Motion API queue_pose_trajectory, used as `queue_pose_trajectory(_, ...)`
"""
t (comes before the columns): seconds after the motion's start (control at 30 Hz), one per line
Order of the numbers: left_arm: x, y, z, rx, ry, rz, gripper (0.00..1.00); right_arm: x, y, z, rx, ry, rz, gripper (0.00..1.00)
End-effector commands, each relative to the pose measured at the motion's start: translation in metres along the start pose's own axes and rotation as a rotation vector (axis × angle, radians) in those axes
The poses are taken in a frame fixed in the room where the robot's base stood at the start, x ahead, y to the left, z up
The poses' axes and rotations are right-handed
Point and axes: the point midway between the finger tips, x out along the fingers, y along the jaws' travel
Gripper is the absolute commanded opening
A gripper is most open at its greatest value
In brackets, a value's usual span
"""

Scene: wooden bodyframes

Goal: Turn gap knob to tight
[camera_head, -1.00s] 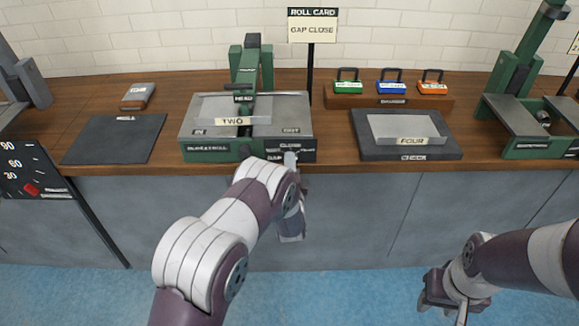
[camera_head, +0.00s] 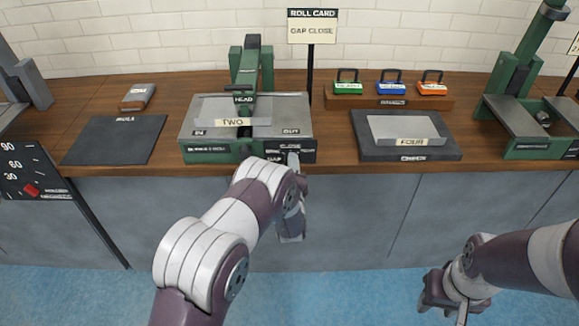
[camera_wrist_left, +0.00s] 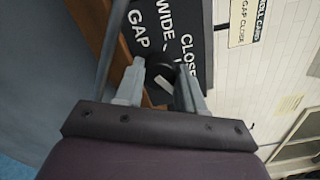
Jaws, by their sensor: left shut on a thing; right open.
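The gap knob (camera_wrist_left: 163,78) is a dark round knob with a pale mark, on the black front panel (camera_wrist_left: 168,30) of the green "BLANK & ROLL" machine (camera_head: 218,152). The panel's words GAP, WIDE and CLOSE show in the left wrist view; no TIGHT label is visible there. My left gripper (camera_wrist_left: 162,88) is shut on the knob, one finger on each side, covering part of it. In the head view my left gripper (camera_head: 291,160) is at the machine's front right corner, and my arm hides the knob. My right gripper (camera_head: 455,300) is open and empty, low at the right.
A plate marked TWO (camera_head: 233,122) lies on the machine. A "GAP CLOSE" card (camera_head: 311,28) stands behind. A plate marked FOUR (camera_head: 410,128), several padlock-like items (camera_head: 390,84) and a dark mat (camera_head: 112,140) share the wooden bench. Open floor lies in front.

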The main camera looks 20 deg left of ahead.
Motion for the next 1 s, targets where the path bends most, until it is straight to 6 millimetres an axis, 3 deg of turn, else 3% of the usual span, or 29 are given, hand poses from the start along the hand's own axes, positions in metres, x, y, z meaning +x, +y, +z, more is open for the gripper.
queue_pose_trajectory(0.2, -0.001, 0.001, -0.001, 0.002, 0.002, 0.002, 0.08, 0.0, 0.0, 0.0, 0.0, 0.0, 0.0, 0.43)
queue_pose_trajectory(0.23, -0.001, 0.001, -0.001, 0.002, 0.002, 0.002, 0.45, 0.0, 0.0, 0.0, 0.0, 0.0, 0.0, 0.43)
queue_pose_trajectory(0.3, 0.0, 0.001, -0.001, 0.002, 0.002, 0.002, 0.64, 0.0, 0.0, 0.0, 0.0, 0.0, 0.0, 0.43)
queue_pose_trajectory(0.67, -0.008, 0.0, -0.001, 0.0, 0.002, 0.001, 0.64, 0.0, 0.0, 0.0, 0.0, 0.0, 0.0, 0.43)
queue_pose_trajectory(1.0, -0.094, 0.0, -0.001, 0.002, 0.005, 0.002, 0.64, -0.002, 0.0, 0.0, 0.0, 0.0, 0.0, 0.43)
